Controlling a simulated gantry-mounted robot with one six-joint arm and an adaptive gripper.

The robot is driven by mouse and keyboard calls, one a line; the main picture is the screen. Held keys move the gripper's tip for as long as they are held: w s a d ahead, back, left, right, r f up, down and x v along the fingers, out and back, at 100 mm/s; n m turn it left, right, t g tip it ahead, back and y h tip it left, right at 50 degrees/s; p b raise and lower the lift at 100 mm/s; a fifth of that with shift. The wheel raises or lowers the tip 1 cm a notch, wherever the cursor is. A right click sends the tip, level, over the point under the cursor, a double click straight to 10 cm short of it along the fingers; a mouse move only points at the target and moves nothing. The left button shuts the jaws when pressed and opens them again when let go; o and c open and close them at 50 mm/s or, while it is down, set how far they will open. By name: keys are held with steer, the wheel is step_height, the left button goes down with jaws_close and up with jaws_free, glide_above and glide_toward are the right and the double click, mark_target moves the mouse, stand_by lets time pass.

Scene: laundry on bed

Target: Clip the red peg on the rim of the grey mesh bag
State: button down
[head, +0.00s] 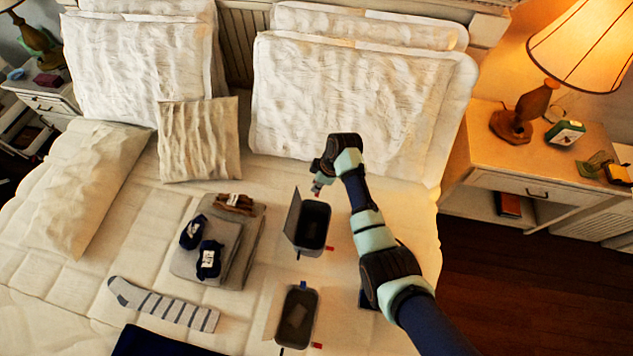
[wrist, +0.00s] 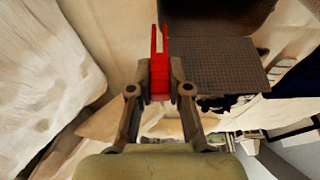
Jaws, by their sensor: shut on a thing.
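My gripper (head: 318,186) is shut on the red peg, just above the far end of an open, dark-lined bag (head: 328,228) on the bed. In the wrist view the red peg (wrist: 159,72) stands between the two fingertips (wrist: 160,84) and points away from the palm. A grey mesh panel (wrist: 215,65) lies to the right of the peg there, with a dark surface above it. It seems to belong to the bag under my gripper. I cannot tell whether the peg touches the rim.
A raised flap (head: 292,214) stands at the bag's left. A second open bag (head: 296,320) lies nearer. Small red pieces (head: 330,248) lie beside both bags. Folded grey cloth (head: 205,262) with socks and a striped sock (head: 165,304) lie left. Pillows (head: 350,100) stand behind.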

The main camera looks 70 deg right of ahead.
steer(key=shift+f+b, duration=1.45)
steer(key=shift+f, duration=0.55)
steer(key=shift+f+b, duration=2.4)
steer(key=shift+f, duration=0.45)
steer(key=c, duration=1)
jaws_free()
steer(key=v, duration=1.2)
steer(key=shift+w, duration=0.1)
